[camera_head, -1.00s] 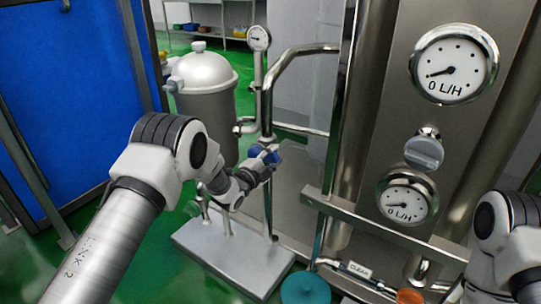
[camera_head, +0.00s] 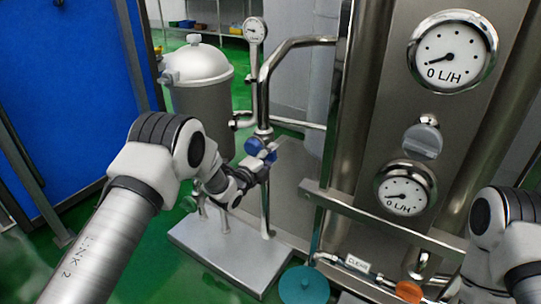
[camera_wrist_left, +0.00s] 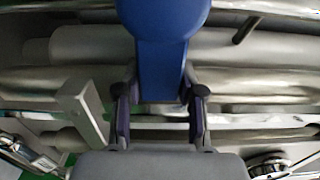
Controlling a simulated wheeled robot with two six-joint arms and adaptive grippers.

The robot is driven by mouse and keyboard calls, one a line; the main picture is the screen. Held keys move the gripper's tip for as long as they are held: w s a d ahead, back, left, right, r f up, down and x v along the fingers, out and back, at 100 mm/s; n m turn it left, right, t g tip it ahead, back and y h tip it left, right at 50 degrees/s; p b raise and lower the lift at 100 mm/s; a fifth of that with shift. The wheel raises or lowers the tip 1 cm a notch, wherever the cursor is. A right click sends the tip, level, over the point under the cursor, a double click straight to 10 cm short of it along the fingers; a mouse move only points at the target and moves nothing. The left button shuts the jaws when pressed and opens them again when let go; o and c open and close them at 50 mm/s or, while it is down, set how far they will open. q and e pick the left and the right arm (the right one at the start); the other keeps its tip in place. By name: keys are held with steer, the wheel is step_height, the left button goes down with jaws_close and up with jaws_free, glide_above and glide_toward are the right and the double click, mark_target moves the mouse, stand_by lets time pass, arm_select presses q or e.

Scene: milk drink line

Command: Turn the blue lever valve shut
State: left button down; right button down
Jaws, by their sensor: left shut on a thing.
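The blue lever valve (camera_head: 256,147) sits on the vertical steel pipe left of centre in the head view. In the left wrist view its blue lever (camera_wrist_left: 162,55) reaches down between the fingers. My left gripper (camera_head: 262,165) is at the valve, and in the left wrist view its fingers (camera_wrist_left: 160,112) stand on both sides of the lever's lower end, shut on it. The head view is too small to show the lever's exact angle. My right arm shows at the right edge, but its gripper is out of view.
A round pressure gauge (camera_head: 254,31) tops the pipe above the valve. A grey lidded vessel (camera_head: 203,98) stands behind my left arm. A steel panel with two flow gauges, the upper one (camera_head: 452,58) reading 0 L/H, stands to the right. A metal base plate (camera_head: 235,255) lies below.

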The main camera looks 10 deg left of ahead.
arm_select(q)
steer(key=c, duration=0.7)
jaws_free()
steer(key=shift+f, duration=0.15)
steer(key=v, duration=1.2)
